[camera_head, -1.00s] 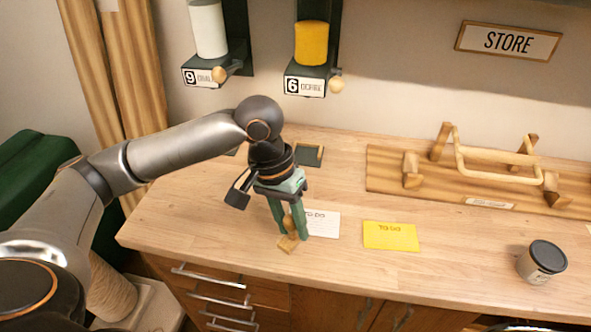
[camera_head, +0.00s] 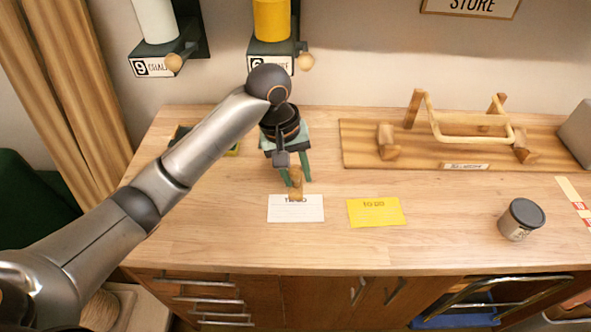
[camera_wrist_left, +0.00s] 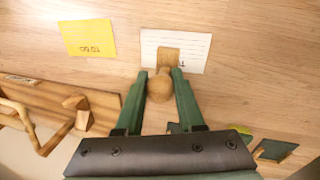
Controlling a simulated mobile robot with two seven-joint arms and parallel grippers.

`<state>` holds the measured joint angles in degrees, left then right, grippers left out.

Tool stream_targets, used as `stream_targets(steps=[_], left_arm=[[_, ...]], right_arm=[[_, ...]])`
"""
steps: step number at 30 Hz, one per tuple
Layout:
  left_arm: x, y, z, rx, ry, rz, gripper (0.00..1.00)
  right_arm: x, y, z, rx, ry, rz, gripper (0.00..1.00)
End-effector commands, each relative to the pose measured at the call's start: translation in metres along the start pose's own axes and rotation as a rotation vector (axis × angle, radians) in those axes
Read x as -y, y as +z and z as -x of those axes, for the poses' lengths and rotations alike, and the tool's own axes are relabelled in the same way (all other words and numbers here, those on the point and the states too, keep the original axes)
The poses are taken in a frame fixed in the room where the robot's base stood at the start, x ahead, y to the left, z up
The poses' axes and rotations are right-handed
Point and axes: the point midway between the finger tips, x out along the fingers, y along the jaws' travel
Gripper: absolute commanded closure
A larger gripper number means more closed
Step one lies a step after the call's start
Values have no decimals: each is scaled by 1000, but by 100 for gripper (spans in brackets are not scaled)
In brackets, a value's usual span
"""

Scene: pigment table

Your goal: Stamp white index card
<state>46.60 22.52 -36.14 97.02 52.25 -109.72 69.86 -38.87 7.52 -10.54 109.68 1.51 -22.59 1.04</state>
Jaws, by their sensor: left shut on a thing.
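My left gripper (camera_head: 294,180) is shut on a wooden stamp (camera_head: 296,189), holding it by its round knob. In the left wrist view the stamp (camera_wrist_left: 160,84) sits between the green fingertips (camera_wrist_left: 160,74). The white index card (camera_head: 296,212) lies on the table with the stamp's block over its top edge, partly hiding its heading. The card also shows in the left wrist view (camera_wrist_left: 194,50). I cannot tell whether the stamp touches the card. My right gripper is not in view.
A yellow card (camera_head: 375,213) lies right of the white one. A lidded jar (camera_head: 521,219) stands further right. A wooden rack (camera_head: 470,145) is at the back. A dark pad (camera_wrist_left: 275,150) lies behind my gripper. The front of the table is clear.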

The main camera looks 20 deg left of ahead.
Motion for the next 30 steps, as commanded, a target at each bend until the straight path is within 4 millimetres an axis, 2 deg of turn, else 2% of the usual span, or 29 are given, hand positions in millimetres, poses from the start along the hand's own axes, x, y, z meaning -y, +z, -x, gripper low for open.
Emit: stream_targets(steps=[8, 9, 15, 30], left_arm=[[7, 1, -26, 2, -3, 0, 98], [8, 0, -34, 0, -1, -1, 98], [10, 0, -50, -1, 1, -3, 98], [11, 0, -52, -1, 1, -3, 98]], right_arm=[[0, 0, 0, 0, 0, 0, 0], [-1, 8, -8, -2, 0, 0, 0], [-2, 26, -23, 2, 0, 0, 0], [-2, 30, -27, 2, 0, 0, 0]])
